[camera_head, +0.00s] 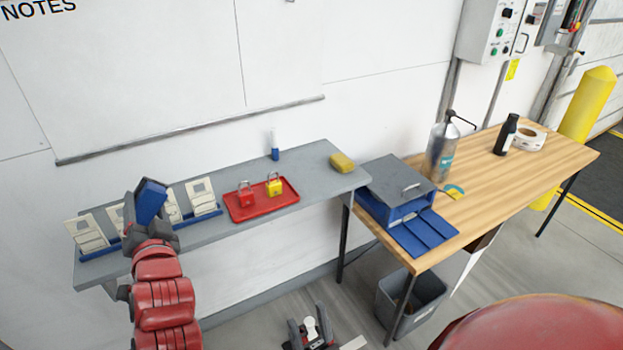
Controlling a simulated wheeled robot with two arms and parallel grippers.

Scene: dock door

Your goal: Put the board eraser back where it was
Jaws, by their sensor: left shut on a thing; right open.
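My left gripper (150,222) is shut on a blue block with a dark side, which looks like the board eraser (151,198). It holds the block in front of the left part of the grey wall shelf (235,178), covering some of the card holders behind. The whiteboard (130,70) is on the wall above, with a thin grey ledge (200,126) along its lower edge. No eraser shows on the ledge. My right gripper (310,331) is open, low at the bottom middle, over the floor and away from the shelf.
The shelf bears white cards in blue holders (205,211), a red tray (240,215) with red and yellow padlocks, a small blue-and-clear bottle (275,153) and a yellow sponge-like block (342,162). A wooden table (480,185) stands right, a grey bin (425,295) below.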

